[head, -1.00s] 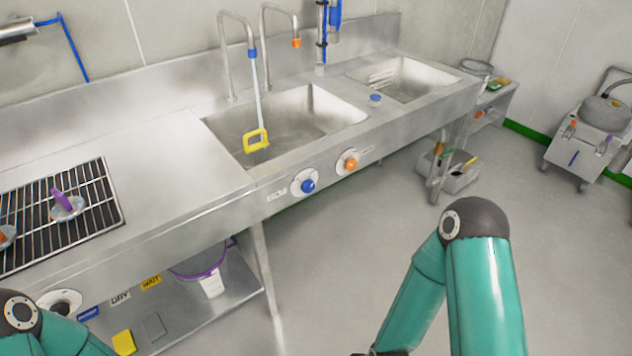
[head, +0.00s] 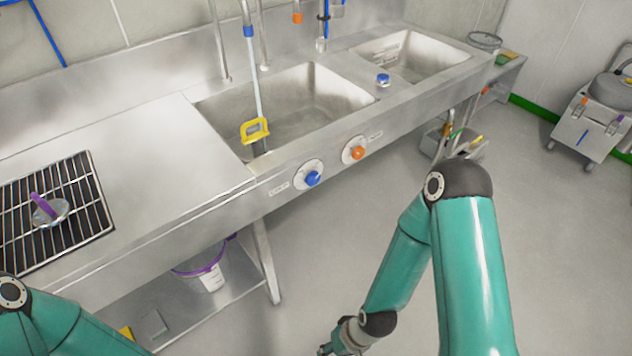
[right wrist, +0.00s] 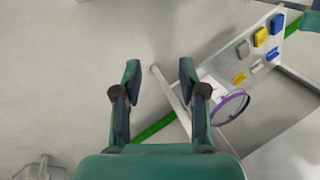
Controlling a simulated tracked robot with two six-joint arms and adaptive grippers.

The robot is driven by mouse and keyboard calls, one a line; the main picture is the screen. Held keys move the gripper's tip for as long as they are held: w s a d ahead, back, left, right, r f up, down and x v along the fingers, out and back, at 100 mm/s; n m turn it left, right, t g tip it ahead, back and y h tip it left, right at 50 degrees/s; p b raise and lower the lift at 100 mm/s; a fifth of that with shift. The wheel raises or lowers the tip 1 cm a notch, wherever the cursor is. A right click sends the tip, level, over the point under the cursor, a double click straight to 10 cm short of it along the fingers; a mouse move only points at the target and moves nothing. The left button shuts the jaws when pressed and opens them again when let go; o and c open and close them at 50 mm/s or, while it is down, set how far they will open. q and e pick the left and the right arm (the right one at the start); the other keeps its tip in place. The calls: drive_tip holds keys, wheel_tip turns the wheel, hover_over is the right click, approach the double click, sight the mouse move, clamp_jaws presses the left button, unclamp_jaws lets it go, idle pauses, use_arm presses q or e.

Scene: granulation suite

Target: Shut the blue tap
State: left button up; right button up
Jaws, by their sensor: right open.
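The blue tap knob (head: 313,178) sits on a round white plate on the front panel of the sink counter. My right gripper (right wrist: 158,68) is open and empty in the right wrist view, over the floor. In the head view only part of it shows at the bottom edge, below and apart from the knob. My left gripper is out of view.
An orange knob (head: 354,150) is just right of the blue one. A blue-topped item (head: 383,79) stands between the sinks. A purple-rimmed bucket (head: 205,272) is on the lower shelf; its rim shows in the right wrist view (right wrist: 232,108). Floor before the knobs is clear.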

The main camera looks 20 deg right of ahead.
drive_tip(key=shift+o, duration=1.3)
drive_tip(key=o, duration=0.4)
drive_tip(key=w+d+f+t+b, duration=0.2)
drive_tip(key=w+f+t+b, duration=0.1)
drive_tip(key=w+b, duration=0.4)
drive_tip(key=shift+w+d+f, duration=0.25)
drive_tip(key=shift+w+d, duration=0.05)
drive_tip(key=shift+w, duration=0.7)
drive_tip(key=n+t+y+b, duration=0.2)
drive_tip(key=n+t+b, duration=0.4)
drive_tip(key=t+b, duration=1.4)
approach(314, 181)
drive_tip(key=w+r+g+b, duration=0.1)
drive_tip(key=w+g+b, duration=0.1)
drive_tip(key=w+a+r+g+b, duration=0.1)
drive_tip(key=w+r+g+b, duration=0.1)
drive_tip(key=w+b, duration=0.1)
drive_tip(key=w+r+g+b, duration=0.2)
drive_tip(key=b, duration=0.1)
drive_tip(key=shift+w+a+r+g, duration=0.15)
drive_tip(key=shift+a+r+g, duration=0.05)
drive_tip(key=shift+a+g, duration=0.1)
